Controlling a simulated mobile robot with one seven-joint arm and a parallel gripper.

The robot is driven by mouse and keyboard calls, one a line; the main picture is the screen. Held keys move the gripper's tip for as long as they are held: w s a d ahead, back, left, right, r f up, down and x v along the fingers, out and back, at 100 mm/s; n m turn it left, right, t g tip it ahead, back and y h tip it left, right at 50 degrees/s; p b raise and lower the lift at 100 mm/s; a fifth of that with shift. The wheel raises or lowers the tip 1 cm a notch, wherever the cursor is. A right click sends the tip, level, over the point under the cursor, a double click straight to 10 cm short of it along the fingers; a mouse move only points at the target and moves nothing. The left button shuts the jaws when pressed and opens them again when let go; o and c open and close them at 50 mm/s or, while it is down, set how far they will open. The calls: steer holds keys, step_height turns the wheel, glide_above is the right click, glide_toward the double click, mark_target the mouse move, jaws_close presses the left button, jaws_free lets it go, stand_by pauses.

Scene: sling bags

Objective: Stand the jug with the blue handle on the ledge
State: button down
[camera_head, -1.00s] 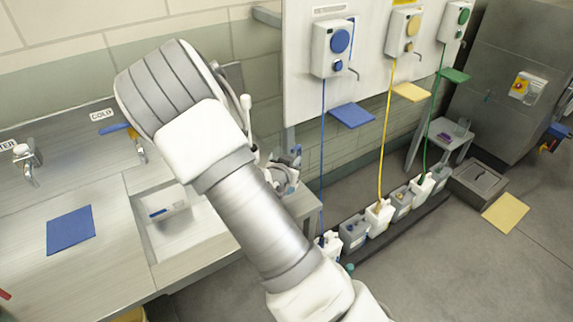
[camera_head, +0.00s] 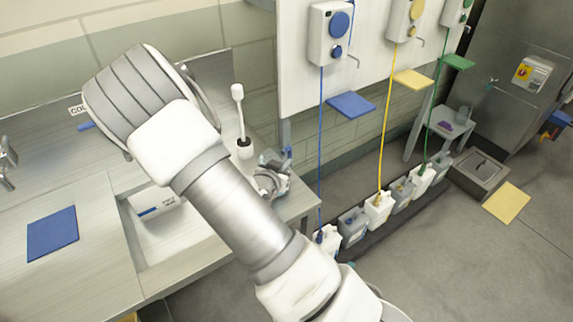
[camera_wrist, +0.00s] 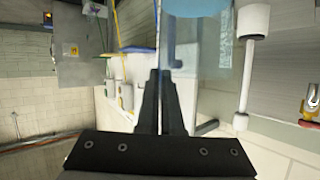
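In the wrist view my gripper (camera_wrist: 161,75) has its two dark fingers close together. A clear, pale blue body (camera_wrist: 205,45), which looks like the jug, is right at the fingertips and to their right, close to the camera. The fingers appear shut on it; its handle is mostly hidden by them. In the head view my raised arm hides the gripper and the jug. A flat blue ledge (camera_head: 350,104) juts from the wall panel under the left dispenser (camera_head: 331,35). A yellow ledge (camera_head: 412,79) and a green ledge (camera_head: 457,61) are further right.
A steel counter with a sink (camera_head: 180,235) and a blue mat (camera_head: 53,233) is at left. A white brush (camera_head: 240,115) stands behind my arm. Hoses drop to several canisters (camera_head: 378,208) along the wall.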

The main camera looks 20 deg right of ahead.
steer(key=shift+w+f, duration=0.1)
steer(key=shift+f, duration=0.3)
steer(key=shift+f+b, duration=0.2)
steer(key=shift+b, duration=0.1)
steer(key=c, duration=1.1)
jaws_free()
steer(key=shift+r, duration=0.1)
